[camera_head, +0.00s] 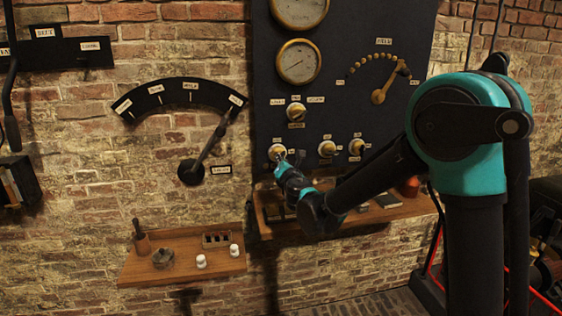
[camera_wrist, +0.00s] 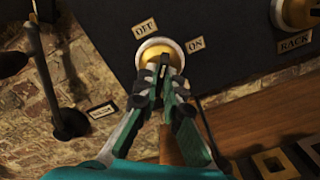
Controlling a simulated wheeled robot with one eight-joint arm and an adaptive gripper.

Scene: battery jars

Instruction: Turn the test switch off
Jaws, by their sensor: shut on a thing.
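A round brass-and-white switch (camera_head: 277,152) sits at the lower left of the dark panel; I take it for the test switch. In the wrist view the switch (camera_wrist: 158,47) has an OFF label (camera_wrist: 145,28) at its upper left and an ON label (camera_wrist: 195,45) at its right. My gripper (camera_head: 282,165) reaches it from below right. In the wrist view my gripper (camera_wrist: 165,78) has its fingertips closed together on the switch's front. They hide its lever, so I cannot tell which label it points to.
Two similar switches (camera_head: 327,149) (camera_head: 356,147) sit to the right, and another (camera_head: 296,112) above. A wooden shelf (camera_head: 350,220) juts out below the panel, close under my arm. A large lever (camera_head: 208,150) stands on the brick wall at left, above a second shelf (camera_head: 150,273).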

